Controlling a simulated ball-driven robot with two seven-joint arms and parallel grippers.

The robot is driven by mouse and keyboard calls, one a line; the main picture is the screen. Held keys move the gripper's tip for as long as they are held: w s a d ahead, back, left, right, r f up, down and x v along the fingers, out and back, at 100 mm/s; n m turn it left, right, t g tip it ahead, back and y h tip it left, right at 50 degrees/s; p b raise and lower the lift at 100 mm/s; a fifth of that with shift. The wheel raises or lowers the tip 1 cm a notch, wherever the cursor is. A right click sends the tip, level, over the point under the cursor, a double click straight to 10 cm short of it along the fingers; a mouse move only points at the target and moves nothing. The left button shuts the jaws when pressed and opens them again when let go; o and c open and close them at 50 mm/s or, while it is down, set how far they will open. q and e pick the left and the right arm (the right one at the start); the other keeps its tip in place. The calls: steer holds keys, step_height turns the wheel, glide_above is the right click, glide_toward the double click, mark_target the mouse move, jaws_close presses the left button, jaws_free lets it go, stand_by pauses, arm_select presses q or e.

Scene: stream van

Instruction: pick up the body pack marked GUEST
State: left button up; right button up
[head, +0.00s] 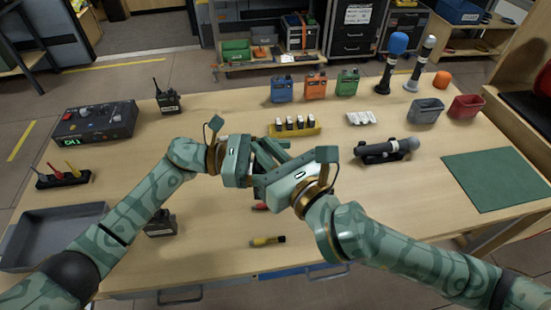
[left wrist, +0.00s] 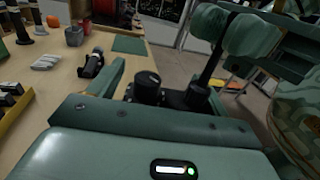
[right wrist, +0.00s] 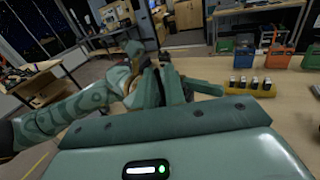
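My left gripper (head: 252,168) and my right gripper (head: 268,165) meet nose to nose above the middle of the table. In the left wrist view a black body pack (left wrist: 147,88), with a knob and what looks like an antenna, fills the space between the left fingers. Its label is hidden. The right fingers overlap the left ones, and their opening is hidden in the right wrist view (right wrist: 165,88). Another black body pack (head: 168,101) stands at the back left, and one (head: 161,224) sits at the front left by my left arm. I cannot read their labels.
Blue, orange (head: 316,86) and green cases stand behind. A grey tray (head: 50,237) is at left. A yellow marker (head: 267,240) lies in front.

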steer(key=o, duration=0.3)
